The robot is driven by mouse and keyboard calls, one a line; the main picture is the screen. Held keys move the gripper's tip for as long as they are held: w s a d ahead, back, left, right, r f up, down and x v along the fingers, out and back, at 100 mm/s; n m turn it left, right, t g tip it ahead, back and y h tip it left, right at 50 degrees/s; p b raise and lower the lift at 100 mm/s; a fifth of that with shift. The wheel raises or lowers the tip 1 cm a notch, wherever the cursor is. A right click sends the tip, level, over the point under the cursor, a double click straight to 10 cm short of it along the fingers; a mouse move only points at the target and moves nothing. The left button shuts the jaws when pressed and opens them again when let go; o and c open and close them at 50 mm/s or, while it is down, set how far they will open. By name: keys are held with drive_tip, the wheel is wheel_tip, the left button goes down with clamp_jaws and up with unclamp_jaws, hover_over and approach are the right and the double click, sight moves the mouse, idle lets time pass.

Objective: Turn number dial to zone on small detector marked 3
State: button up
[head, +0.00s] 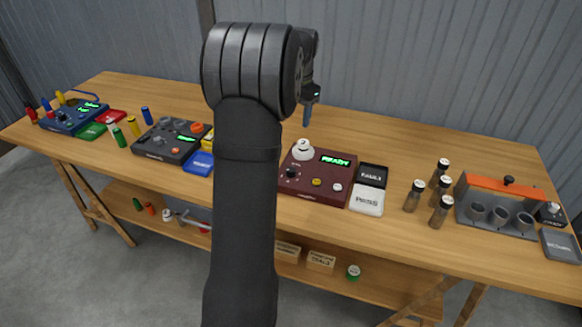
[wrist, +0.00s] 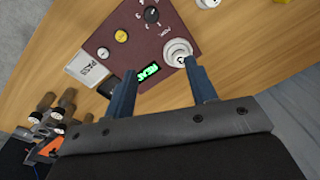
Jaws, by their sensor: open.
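The maroon test box (head: 319,192) stands mid-table with a lit green READY display (head: 335,160). Its black number dial (head: 291,172) is at the left of the front face, and the dial also shows in the wrist view (wrist: 152,15) with small white marks around it. I cannot read where it points. A white round small detector (head: 303,150) sits at the box's back left corner, also in the wrist view (wrist: 178,53). Its dark mark is too small to read surely. My gripper (head: 308,116) is open and empty above the table behind the box; its fingers (wrist: 160,88) show apart in the wrist view.
FAULT (head: 373,176) and PASS (head: 367,200) pads lie right of the box. Several brown cylinders with white tops (head: 441,188) and a grey-orange rack (head: 497,210) stand further right. A dark grey box (head: 170,141) is on the left. My arm hides some table.

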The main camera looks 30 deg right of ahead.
drive_tip(key=f+m, duration=0.3)
drive_tip(key=f, duration=0.3)
drive_tip(key=a+f+m+g, duration=0.1)
drive_tip(key=f+m, duration=0.2)
drive_tip(key=f, duration=0.4)
drive_tip(key=a+f+m, duration=0.1)
drive_tip(key=f+m, duration=0.2)
drive_tip(key=f, duration=0.3)
drive_tip(key=shift+s+f+m+g, duration=0.1)
drive_tip(key=shift+f+m+g, duration=0.2)
drive_tip(key=shift+f+m, duration=0.1)
drive_tip(key=shift+c, duration=0.2)
drive_tip(key=c, duration=0.9)
